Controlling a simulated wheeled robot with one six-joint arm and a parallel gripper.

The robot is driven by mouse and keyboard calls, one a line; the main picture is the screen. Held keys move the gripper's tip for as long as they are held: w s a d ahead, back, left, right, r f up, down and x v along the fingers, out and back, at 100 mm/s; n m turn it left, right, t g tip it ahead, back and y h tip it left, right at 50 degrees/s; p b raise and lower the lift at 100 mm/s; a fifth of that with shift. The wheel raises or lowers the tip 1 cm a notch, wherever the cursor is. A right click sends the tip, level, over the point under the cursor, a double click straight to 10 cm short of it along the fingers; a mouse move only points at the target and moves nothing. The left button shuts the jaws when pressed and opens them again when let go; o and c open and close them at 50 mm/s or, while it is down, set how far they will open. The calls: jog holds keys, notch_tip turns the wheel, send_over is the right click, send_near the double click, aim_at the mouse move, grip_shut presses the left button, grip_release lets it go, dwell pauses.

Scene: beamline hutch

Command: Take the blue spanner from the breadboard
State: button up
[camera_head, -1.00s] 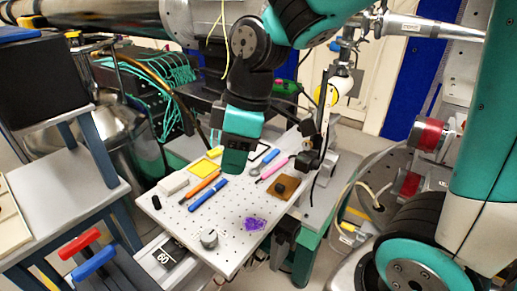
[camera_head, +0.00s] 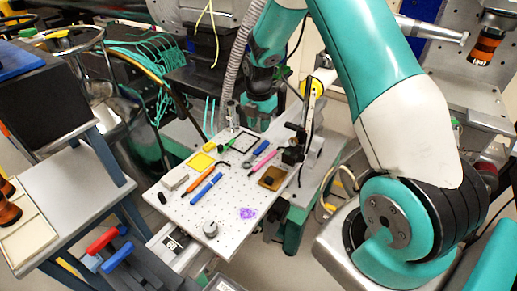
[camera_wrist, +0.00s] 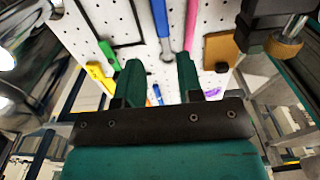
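The blue spanner (camera_head: 261,146) lies on the perforated breadboard (camera_head: 225,227), its blue handle towards the back right and its grey ring end towards the front left. In the wrist view the spanner (camera_wrist: 160,18) lies just ahead of the fingers, with its ring end nearest the gap between them. My gripper (camera_wrist: 160,75) is open and empty. In the head view its teal body (camera_head: 260,106) is beyond the back edge of the board; the fingertips are hard to make out there.
A pink tool (camera_head: 263,160) lies close beside the spanner. A brown block (camera_head: 270,178), a blue pen-like tool (camera_head: 206,187), an orange tool (camera_head: 203,178), a yellow square (camera_head: 200,161) and a black frame (camera_head: 245,142) share the board. A post assembly (camera_head: 293,153) stands at its right edge.

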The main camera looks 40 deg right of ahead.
send_over(258, 150)
jog(key=f, duration=0.4)
jog(key=shift+w+d+f+p, duration=0.2)
jog(key=shift+d+p, duration=0.05)
jog(key=shift+p, duration=0.1)
jog(key=f, duration=0.1)
jog(key=f+p, duration=0.2)
jog(key=f, duration=0.1)
jog(key=shift+s+a+f, duration=0.1)
jog(key=shift+s+a, duration=0.1)
jog(key=shift+s, duration=0.05)
jog(key=shift+f, duration=0.55)
grip_shut()
